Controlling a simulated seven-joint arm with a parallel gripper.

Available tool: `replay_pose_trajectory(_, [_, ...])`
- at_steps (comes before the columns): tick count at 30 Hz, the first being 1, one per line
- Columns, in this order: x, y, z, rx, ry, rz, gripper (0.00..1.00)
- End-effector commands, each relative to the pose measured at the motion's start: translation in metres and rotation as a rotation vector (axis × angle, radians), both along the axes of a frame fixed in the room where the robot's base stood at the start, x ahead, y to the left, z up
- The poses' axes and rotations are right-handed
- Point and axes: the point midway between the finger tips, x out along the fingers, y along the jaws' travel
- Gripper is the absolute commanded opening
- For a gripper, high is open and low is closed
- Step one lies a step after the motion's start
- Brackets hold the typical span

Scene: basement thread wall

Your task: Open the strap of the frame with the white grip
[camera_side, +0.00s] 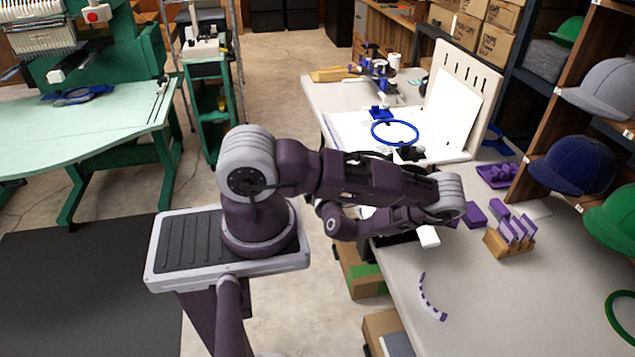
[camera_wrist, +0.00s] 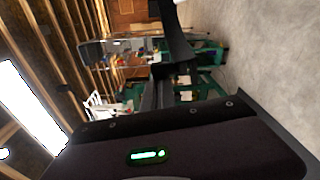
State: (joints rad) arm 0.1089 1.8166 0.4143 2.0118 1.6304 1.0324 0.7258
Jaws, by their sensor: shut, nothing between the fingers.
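The frame with the white grip cannot be made out for sure. A white block (camera_side: 429,237) shows beside my arm at the table's near edge, with a dark part (camera_side: 392,239) partly hidden behind my arm; I cannot tell if these belong to that frame. No strap is clear. My gripper (camera_wrist: 162,72) shows in the wrist view as dark fingers, shut and empty, with machines and floor far beyond. In the side view my folded arm crosses the table edge, and its fingers are not distinct there.
A blue ring (camera_side: 395,132) sits at a white slotted board (camera_side: 455,110) on the table. Caps (camera_side: 572,163) line the shelf. The front tabletop is mostly clear.

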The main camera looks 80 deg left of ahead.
Motion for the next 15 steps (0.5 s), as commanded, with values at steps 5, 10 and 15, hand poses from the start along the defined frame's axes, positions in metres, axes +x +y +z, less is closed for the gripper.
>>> replay_pose_trajectory(5, [0.005,0.036,0.001,0.002,-0.003,0.001,0.0])
replay_pose_trajectory(10, [0.013,0.064,0.002,0.002,-0.003,-0.002,0.0])
replay_pose_trajectory(15, [0.022,0.084,0.004,0.002,-0.004,-0.003,0.0])
